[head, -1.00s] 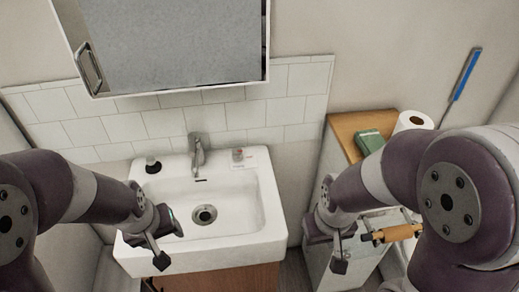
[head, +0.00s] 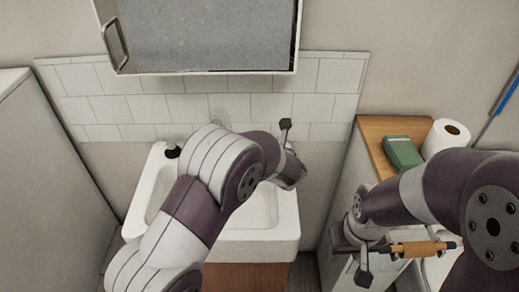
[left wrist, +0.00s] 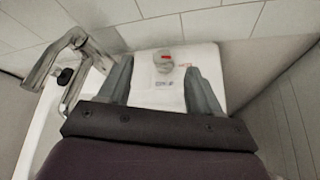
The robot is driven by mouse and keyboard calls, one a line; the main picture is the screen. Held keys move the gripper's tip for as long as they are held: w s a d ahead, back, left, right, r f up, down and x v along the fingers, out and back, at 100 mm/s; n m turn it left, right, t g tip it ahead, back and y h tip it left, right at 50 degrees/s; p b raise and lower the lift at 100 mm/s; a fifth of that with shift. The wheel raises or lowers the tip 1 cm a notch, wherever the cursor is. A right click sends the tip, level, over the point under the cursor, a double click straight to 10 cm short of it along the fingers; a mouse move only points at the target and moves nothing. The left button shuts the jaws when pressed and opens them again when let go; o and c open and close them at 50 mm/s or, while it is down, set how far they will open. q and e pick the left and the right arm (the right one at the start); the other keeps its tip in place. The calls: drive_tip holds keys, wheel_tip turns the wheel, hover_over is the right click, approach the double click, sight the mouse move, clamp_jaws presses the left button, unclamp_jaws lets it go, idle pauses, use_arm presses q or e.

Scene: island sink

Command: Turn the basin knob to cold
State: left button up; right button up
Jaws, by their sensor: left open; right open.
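The basin knob (left wrist: 164,62) is a small grey round knob with a red mark, on the white basin's (left wrist: 148,92) back corner ledge. In the head view my left arm hides the knob and faucet, and my left gripper (head: 287,150) shows only partly over the basin's (head: 284,228) right side. My right gripper (head: 354,258) is open, right of the basin.
The grey faucet (left wrist: 62,70) stands left of my left gripper. A mirrored cabinet (head: 200,35) hangs above the tiled wall (head: 180,105). A wooden-topped cabinet (head: 374,130) with a green box (head: 402,152) and paper roll (head: 447,138) stands at right. A wooden bar (head: 418,249) is beside my right gripper.

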use_arm(q)
wheel_tip(320, 180, down, 4)
drive_tip(key=s+d+n+y, duration=0.1)
drive_tip(key=d+n+y, duration=0.15)
drive_tip(key=n, duration=0.55)
drive_tip(key=x, duration=0.8)
drive_tip(key=p+x, duration=0.1)
drive_tip(key=x, duration=0.3)
drive_tip(key=shift+s+a, duration=0.1)
drive_tip(key=shift+a, duration=0.3)
drive_tip(key=c, duration=1)
drive_tip(key=shift+o, duration=0.2)
